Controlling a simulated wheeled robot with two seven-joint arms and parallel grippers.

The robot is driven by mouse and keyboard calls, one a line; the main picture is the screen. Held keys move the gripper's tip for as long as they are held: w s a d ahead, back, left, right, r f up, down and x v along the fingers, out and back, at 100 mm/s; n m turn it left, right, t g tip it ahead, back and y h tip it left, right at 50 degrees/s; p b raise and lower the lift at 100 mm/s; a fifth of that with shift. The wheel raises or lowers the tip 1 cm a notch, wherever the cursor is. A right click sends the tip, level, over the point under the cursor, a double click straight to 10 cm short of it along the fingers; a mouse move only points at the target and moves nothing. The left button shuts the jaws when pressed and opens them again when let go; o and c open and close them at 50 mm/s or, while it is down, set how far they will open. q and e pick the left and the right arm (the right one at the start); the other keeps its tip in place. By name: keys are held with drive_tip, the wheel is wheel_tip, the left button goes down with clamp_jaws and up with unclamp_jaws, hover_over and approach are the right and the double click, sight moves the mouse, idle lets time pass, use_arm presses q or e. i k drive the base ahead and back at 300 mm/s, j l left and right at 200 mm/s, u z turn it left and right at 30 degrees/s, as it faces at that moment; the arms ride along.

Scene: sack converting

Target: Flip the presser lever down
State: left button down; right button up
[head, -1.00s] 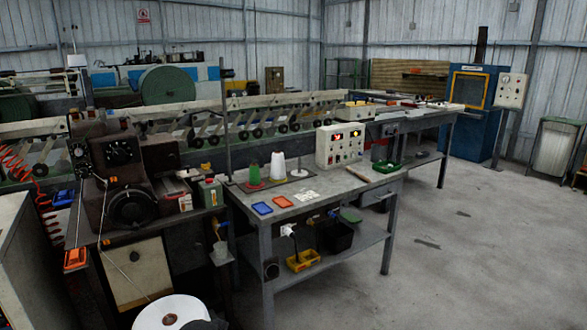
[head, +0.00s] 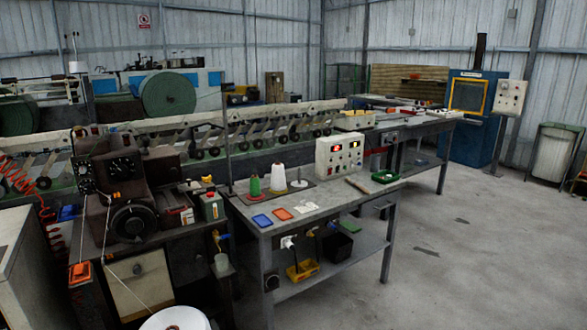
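A grey worktable (head: 300,205) stands right of the machine, holding thread cones, a control box (head: 339,155) and small trays. A white roll (head: 175,320) is low in front of the machine bench. A grey cabinet (head: 22,250) is at the left edge. Open concrete floor (head: 470,250) lies right.

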sight(146, 141)
drive_tip(key=z, duration=0.4)
drive_tip(key=i+j+z, duration=0.1)
drive_tip(key=z, duration=0.35)
drive_tip(key=j+z, duration=0.15)
drive_tip(key=z, duration=0.25)
drive_tip(key=i+j+z, duration=0.1)
drive_tip(key=z, duration=0.35)
drive_tip(key=j+z, duration=0.1)
drive_tip(key=z, duration=0.3)
drive_tip(key=j+z, duration=0.15)
drive_tip(key=z, duration=0.3)
drive_tip(key=i+j+z, duration=0.1)
drive_tip(key=j+z, duration=0.15)
drive_tip(key=j, duration=0.15)
drive_tip(key=j+u, duration=0.1)
drive_tip(key=u, duration=0.3)
drive_tip(key=j+u, duration=0.1)
drive_tip(key=u, duration=0.25)
drive_tip(key=i+u, duration=0.1)
drive_tip(key=u, duration=0.75)
drive_tip(key=i+u, duration=0.1)
drive_tip(key=u, duration=0.85)
drive_tip(key=i+u, duration=0.1)
drive_tip(key=u, duration=0.8)
drive_tip(key=i+l+u, duration=0.1)
drive_tip(key=u, duration=0.35)
